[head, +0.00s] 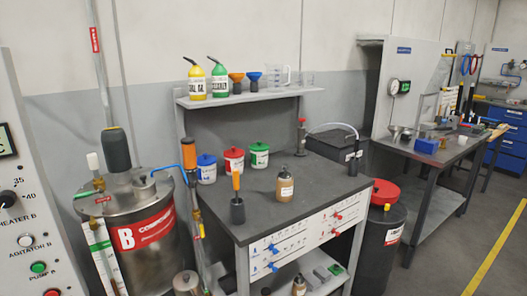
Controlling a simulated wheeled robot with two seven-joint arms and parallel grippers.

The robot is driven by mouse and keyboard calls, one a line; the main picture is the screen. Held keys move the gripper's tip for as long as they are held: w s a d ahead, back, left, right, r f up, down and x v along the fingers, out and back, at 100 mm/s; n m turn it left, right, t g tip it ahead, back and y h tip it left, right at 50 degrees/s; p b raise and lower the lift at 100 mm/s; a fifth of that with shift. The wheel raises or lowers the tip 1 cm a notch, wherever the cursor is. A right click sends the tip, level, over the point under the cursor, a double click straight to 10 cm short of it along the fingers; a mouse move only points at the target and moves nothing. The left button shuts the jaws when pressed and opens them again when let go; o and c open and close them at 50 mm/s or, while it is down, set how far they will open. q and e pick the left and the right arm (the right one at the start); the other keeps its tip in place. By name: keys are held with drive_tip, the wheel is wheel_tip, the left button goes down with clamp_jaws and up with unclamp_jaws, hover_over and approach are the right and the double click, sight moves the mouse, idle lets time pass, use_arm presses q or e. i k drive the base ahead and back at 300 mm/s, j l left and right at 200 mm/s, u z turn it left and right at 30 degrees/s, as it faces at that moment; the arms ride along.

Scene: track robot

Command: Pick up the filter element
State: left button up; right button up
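I cannot tell for certain which thing is the filter element. Neither of my grippers is in view. On the dark workbench (315,203) stand a blue-lidded jar (207,173), a red-lidded jar (234,163) and a green-lidded jar (259,158). A brown bottle (285,188) with a pump top stands near the bench's middle. An orange-handled tool (237,184) stands upright in a dark holder (237,211) at the front left. A dark box (336,150) with a hose sits at the right back. Below, the lower shelf holds a small bottle and grey pieces, partly hidden.
A metal tank (145,260) marked B stands at the left, with pipes and a control panel (25,200) beside it. A red-lidded black drum (383,225) stands right of the bench. A second table (425,155) stands behind. Floor is open at the right.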

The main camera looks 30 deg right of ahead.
sight(284, 177)
drive_tip(key=i+l+u, duration=0.15)
drive_tip(key=l+u, duration=0.25)
drive_tip(key=l, duration=1)
drive_tip(key=l+u, duration=0.4)
drive_tip(key=l, duration=1)
